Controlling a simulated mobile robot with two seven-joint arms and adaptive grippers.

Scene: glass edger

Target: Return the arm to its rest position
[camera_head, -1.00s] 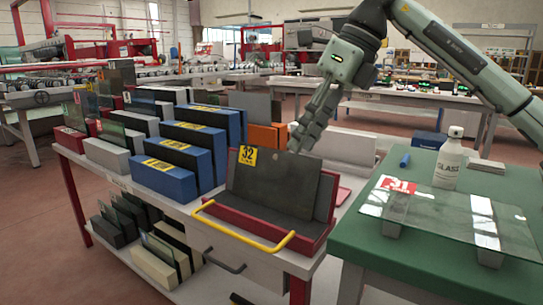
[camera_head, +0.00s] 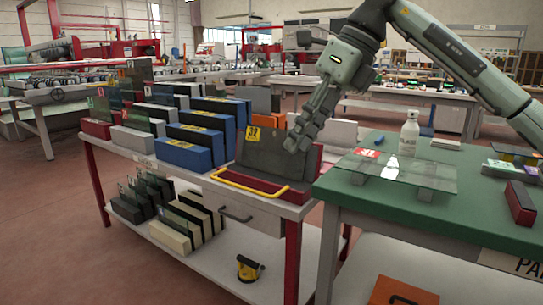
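My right arm reaches in from the right edge of the head view, and its gripper (camera_head: 303,136) points down over the cart, just in front of the dark plate (camera_head: 262,152) with the yellow "32" label. I cannot tell whether its fingers are apart, and nothing clearly shows between them. The plate stands in a red tray (camera_head: 301,196) with a yellow handle at the cart's right end. My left gripper is not in view.
A green table (camera_head: 350,198) at right holds a glass sheet (camera_head: 420,172), a white bottle (camera_head: 409,135) and a red block (camera_head: 520,203). Blue blocks (camera_head: 183,154) and more plates fill the cart's left. A yellow-black tool (camera_head: 249,268) sits on its lower shelf.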

